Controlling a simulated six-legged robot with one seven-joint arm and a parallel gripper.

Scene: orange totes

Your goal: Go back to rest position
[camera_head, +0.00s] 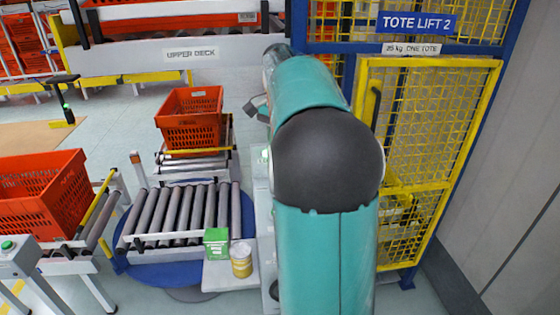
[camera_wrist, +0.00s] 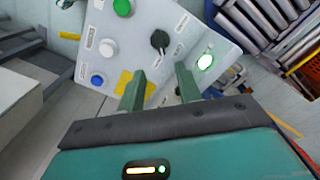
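In the wrist view my gripper (camera_wrist: 160,74) has its two green fingers apart with nothing between them. Beyond the fingertips is a pale control panel (camera_wrist: 139,43). It carries a black rotary knob (camera_wrist: 160,40), a lit green button (camera_wrist: 205,62), another green button (camera_wrist: 122,7), a white button (camera_wrist: 107,48) and a blue button (camera_wrist: 97,80). The fingers overlap the panel's lower edge in the picture; I cannot tell the exact distance, and no contact is clear. In the head view my teal arm reaches forward and hides most of the gripper and the panel.
A yellow mesh gate (camera_head: 425,130) under the tote lift sign stands right of my arm. Left are a roller conveyor (camera_head: 180,215), an orange tote (camera_head: 190,118) and another orange tote (camera_head: 42,195).

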